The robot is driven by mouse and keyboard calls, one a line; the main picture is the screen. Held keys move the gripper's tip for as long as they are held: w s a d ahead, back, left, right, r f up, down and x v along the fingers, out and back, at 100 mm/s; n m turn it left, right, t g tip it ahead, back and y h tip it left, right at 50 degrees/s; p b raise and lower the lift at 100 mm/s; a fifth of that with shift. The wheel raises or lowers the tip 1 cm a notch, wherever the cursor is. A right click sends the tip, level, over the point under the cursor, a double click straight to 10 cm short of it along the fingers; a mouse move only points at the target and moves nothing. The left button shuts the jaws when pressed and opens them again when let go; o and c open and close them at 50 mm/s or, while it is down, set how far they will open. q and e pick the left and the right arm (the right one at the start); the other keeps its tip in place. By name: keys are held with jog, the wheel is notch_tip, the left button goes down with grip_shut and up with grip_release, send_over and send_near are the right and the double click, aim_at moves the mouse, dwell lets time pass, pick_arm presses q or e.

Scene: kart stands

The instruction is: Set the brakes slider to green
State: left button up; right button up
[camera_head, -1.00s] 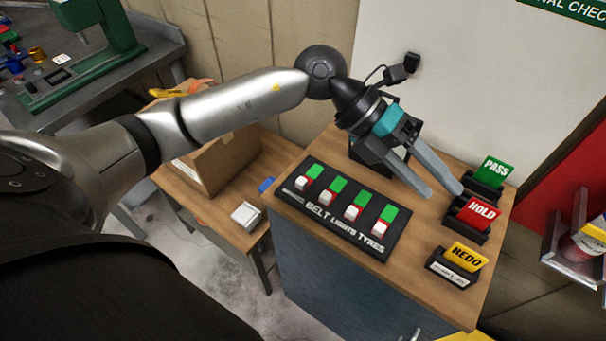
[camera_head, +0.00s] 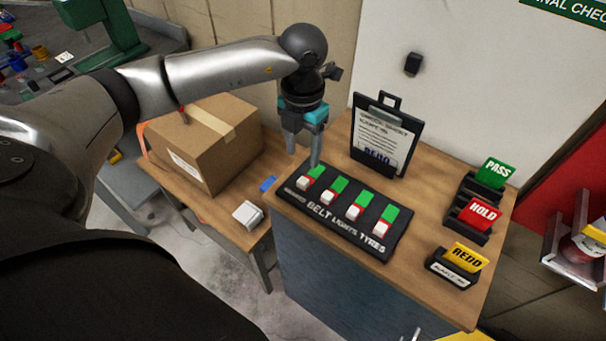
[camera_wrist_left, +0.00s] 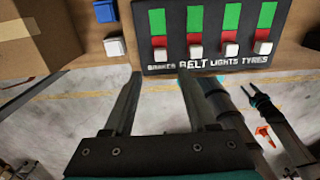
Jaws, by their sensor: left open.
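The black slider panel (camera_head: 395,243) lies on the wooden stand. Its brakes slider (camera_head: 303,183) is the leftmost. In the left wrist view its white knob (camera_wrist_left: 160,54) sits at the label end, just below the red zone, with the green zone (camera_wrist_left: 157,20) uncovered at the far end. My left gripper (camera_head: 303,150) points down at the panel's far left corner in the head view, open and empty. In the left wrist view its fingertips (camera_wrist_left: 160,74) are apart, short of the brakes knob and roughly in line with it. My right gripper (camera_wrist_left: 254,92) seems to show small at the right; its jaws are unclear.
The belt, lights and tyres knobs also sit at their label ends. A clipboard holder (camera_head: 380,140) stands behind the panel. PASS (camera_head: 495,172), HOLD (camera_head: 480,213) and REDO (camera_head: 465,257) card stands are at the right. A cardboard box (camera_head: 207,145) sits on the lower table at left.

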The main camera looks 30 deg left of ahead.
aim_at(303, 180)
pick_arm(q)
notch_tip(303, 180, down, 9)
jog(key=shift+r, duration=0.1)
dwell(0.3)
grip_shut()
dwell(1.3)
